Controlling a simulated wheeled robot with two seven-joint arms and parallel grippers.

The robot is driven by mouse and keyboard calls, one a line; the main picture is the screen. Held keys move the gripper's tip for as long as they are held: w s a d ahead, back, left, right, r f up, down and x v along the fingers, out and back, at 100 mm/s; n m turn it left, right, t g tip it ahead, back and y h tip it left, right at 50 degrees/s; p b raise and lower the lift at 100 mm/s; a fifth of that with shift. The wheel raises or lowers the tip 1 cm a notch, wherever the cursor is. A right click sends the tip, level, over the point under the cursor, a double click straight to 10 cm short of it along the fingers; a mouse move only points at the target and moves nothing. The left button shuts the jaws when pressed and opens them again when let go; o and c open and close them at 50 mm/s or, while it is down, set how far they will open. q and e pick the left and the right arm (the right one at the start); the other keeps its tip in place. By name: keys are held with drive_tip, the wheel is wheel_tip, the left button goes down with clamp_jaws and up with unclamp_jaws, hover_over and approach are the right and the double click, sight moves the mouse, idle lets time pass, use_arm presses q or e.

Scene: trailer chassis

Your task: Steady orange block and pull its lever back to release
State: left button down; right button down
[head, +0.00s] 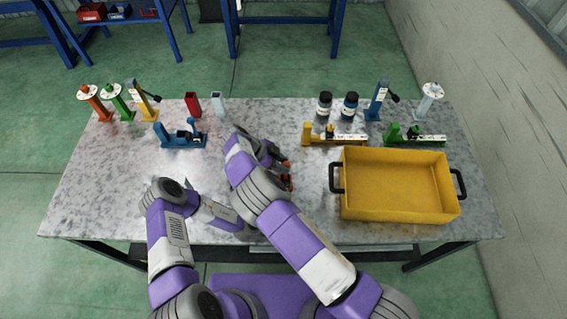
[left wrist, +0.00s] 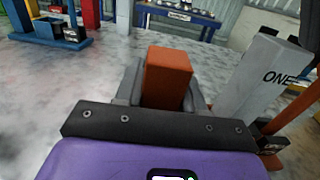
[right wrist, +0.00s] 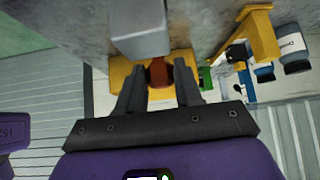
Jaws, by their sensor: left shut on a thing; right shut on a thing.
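The orange block (left wrist: 168,72) stands between the fingers of my left gripper (left wrist: 163,98) in the left wrist view, and they are shut on it. Parts of the orange piece (head: 286,181) show in the head view beside my right arm, which hides the rest. My right gripper (head: 277,153) is over the table's middle. In the right wrist view it (right wrist: 158,84) is shut on a reddish-orange part, likely the lever (right wrist: 158,71). In the head view my left gripper's fingertips are hidden behind my right forearm.
A yellow tray (head: 343,205) with black handles stands on the right of the table (head: 105,192). A blue clamp (head: 181,137) lies left, a yellow clamp (head: 335,138) and a green clamp (head: 415,137) lie right. Several upright pieces and two dark jars line the back edge.

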use_arm(q)
drive_tip(key=shift+d, duration=0.2)
use_arm(e)
drive_tip(key=shift+s+a+f, duration=0.1)
drive_tip(key=shift+a+f, duration=0.1)
drive_tip(key=shift+a, duration=0.15)
use_arm(q)
drive_tip(key=shift+f, duration=0.1)
use_arm(e)
drive_tip(key=c, duration=1)
unclamp_jaws()
drive_tip(key=shift+o, duration=1.1)
use_arm(q)
drive_tip(key=shift+a, duration=0.1)
use_arm(e)
drive_tip(key=shift+o, duration=0.2)
drive_tip(key=shift+d, duration=0.15)
drive_tip(key=shift+r, duration=0.15)
use_arm(q)
drive_tip(key=shift+a, duration=0.1)
use_arm(e)
drive_tip(key=v, duration=1.1)
drive_tip(key=shift+a+r, duration=0.25)
drive_tip(key=shift+r, duration=0.1)
